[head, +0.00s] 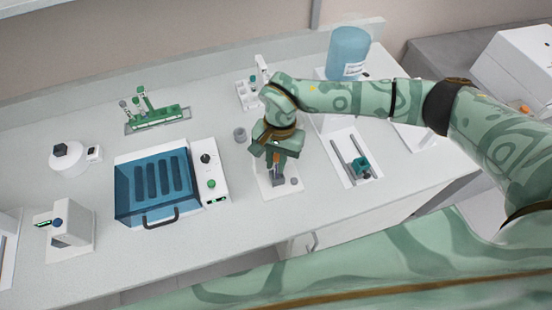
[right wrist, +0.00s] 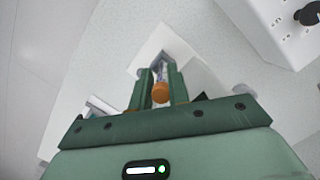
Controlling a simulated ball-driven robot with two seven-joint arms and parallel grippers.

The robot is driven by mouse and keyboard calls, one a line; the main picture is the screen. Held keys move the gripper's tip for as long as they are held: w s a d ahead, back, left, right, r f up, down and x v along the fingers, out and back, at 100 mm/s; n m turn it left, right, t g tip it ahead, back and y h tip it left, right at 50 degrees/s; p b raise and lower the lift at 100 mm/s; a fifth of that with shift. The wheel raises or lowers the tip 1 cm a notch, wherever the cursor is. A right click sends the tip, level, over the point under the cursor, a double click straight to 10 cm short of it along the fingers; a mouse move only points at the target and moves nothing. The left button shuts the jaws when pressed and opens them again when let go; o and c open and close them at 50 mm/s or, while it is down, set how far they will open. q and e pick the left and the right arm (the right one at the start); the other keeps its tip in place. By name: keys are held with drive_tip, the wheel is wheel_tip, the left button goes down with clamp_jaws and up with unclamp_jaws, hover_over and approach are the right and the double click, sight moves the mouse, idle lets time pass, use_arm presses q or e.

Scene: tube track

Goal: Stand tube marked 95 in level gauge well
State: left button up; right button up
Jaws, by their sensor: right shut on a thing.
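My right gripper (head: 276,157) points down over a small white base plate (head: 267,190) with a grey upright piece (head: 279,179) on it. This looks like the level gauge, but its well is mostly hidden by the gripper. The gripper is shut on an orange-capped tube (right wrist: 160,93), seen between the two green fingers (right wrist: 161,80) in the right wrist view. The number on the tube cannot be read, and I cannot tell whether its lower end is inside the well. My left gripper is not in view.
A blue-lidded box (head: 157,184) with a control unit (head: 209,172) stands left of the plate. A green tube rack (head: 158,119) is at the back left. A railed device (head: 352,160) stands to the right, and a blue bottle (head: 347,53) behind.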

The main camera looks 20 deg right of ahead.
drive_tip(key=o, duration=0.9)
drive_tip(key=r, duration=0.5)
drive_tip(key=w+d+r, duration=0.1)
drive_tip(key=r, duration=0.4)
drive_tip(key=w+r+b, duration=0.1)
drive_tip(key=r, duration=0.5)
drive_tip(key=shift+w+d, duration=0.2)
drive_tip(key=shift+d, duration=0.2)
